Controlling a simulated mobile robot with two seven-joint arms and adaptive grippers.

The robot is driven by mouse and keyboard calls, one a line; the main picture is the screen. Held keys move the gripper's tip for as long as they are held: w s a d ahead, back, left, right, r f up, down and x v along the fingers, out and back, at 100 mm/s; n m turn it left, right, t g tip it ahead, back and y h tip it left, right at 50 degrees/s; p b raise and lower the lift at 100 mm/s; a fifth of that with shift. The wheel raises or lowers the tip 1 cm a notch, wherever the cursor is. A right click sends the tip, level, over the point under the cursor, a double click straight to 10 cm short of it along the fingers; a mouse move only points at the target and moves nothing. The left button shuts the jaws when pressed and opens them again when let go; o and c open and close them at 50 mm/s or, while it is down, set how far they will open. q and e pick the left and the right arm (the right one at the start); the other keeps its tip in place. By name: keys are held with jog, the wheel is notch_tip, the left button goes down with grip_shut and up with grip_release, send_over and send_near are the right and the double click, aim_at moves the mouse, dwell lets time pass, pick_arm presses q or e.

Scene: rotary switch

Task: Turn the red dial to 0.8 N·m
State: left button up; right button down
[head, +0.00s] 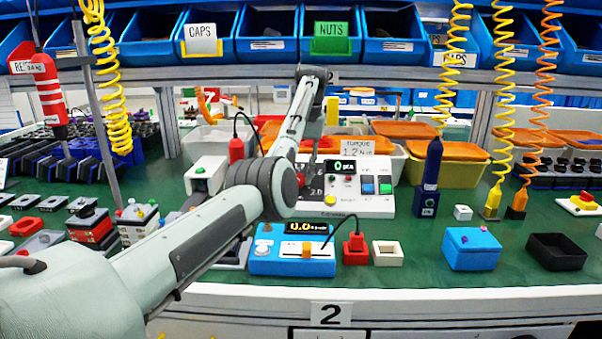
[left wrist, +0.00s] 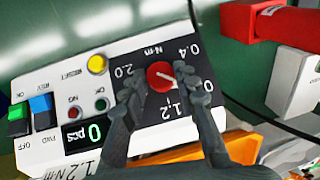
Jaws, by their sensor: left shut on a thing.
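The red dial (left wrist: 161,76) sits on a dark plate on the white control box (left wrist: 95,140) in the left wrist view. Labels 0.4, 1.2, 2.0 and N·m show around it; the label on the right is partly hidden by a finger. A pale mark on the dial's face seems to point to the right, roughly toward that label. My left gripper (left wrist: 160,86) is shut on the dial, one finger on each side. In the head view the control box (head: 372,208) stands mid-bench, with my left gripper (head: 304,180) over its left part. My right gripper is not in view.
A sign on the box (head: 357,148) reads torque 1.2 N·m. A blue device with a display (head: 290,265) stands in front, beside a red block (head: 355,249) with a cable. A dark blue screwdriver (head: 430,180) stands to the right. Orange-lidded bins are behind.

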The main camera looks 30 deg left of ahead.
pick_arm(q)
jog(key=shift+n+t+h, duration=0.3)
jog(key=shift+n+h, duration=0.3)
jog(key=shift+n, duration=0.1)
jog(key=shift+a, duration=0.1)
jog(key=o, duration=1.2)
jog(key=shift+c, duration=0.2)
jog(key=shift+r, duration=0.15)
notch_tip(320, 180, up, 12)
jog(key=shift+s, duration=0.3)
